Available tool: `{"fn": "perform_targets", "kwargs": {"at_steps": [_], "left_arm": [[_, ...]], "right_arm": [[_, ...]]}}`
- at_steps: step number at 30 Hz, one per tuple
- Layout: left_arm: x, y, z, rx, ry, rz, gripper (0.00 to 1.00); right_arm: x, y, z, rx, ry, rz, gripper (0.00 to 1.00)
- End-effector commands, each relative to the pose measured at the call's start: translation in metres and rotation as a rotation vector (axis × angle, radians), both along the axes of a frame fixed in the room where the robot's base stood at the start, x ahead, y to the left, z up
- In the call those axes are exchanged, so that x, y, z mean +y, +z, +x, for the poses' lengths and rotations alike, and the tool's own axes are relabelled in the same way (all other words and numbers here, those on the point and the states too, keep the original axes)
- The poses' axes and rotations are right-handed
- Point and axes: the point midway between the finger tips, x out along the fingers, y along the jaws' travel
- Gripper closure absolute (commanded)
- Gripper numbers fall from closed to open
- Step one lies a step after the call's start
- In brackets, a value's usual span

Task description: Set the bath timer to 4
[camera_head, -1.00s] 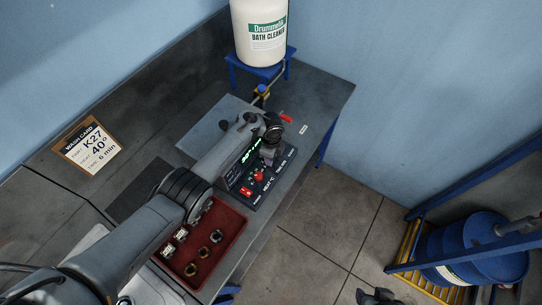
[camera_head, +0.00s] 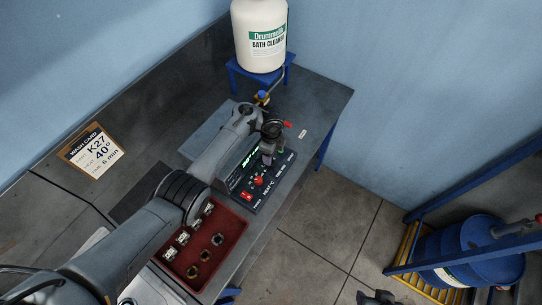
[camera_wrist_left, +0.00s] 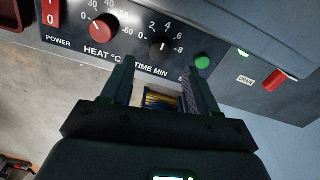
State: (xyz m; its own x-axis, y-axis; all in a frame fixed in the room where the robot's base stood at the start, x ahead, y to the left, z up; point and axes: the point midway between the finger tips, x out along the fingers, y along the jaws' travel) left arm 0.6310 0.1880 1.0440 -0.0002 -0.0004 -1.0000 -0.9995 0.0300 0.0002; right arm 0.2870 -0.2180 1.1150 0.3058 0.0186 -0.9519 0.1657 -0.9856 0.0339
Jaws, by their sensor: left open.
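The bath control box (camera_head: 240,207) stands on the bench, partly hidden by my left arm. In the left wrist view, the black timer knob (camera_wrist_left: 157,44) sits above the words TIME MIN (camera_wrist_left: 151,71), inside a scale marked 0 to 8. Its white mark looks roughly upright; the exact setting is unclear. My left gripper (camera_head: 267,157) is over the box's front panel. In the wrist view its fingers (camera_wrist_left: 160,80) are open and empty, just below the knob and apart from it. A dark piece at the bottom edge seems to be my right gripper (camera_head: 375,297); its jaws are unclear.
Beside the timer are the red heat knob (camera_wrist_left: 104,28), a green button (camera_wrist_left: 202,62) and a red-handled tap (camera_wrist_left: 274,80). A red tray (camera_head: 222,260) holds several small parts. The wash card (camera_head: 91,150) reads K27, 40°, 6 min. A cleaner drum (camera_head: 260,55) stands behind.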

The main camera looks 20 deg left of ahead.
Motion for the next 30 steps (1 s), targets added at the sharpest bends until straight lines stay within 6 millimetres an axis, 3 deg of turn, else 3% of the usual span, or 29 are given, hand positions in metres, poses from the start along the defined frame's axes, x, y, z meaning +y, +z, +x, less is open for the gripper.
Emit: {"fn": "perform_targets", "kwargs": {"at_steps": [3,10,30], "left_arm": [[-0.001,0.022,0.001,-0.002,0.0,-0.001,0.41],[-0.001,0.042,0.0,-0.001,-0.001,0.0,0.41],[0.001,0.039,-0.004,-0.007,0.03,0.005,0.41]], "right_arm": [[0.001,0.009,0.0,0.0,-0.002,0.003,0.57],[0.001,0.015,0.0,0.0,-0.004,0.005,0.57],[-0.001,0.017,0.0,0.0,0.004,-0.005,0.57]]}}
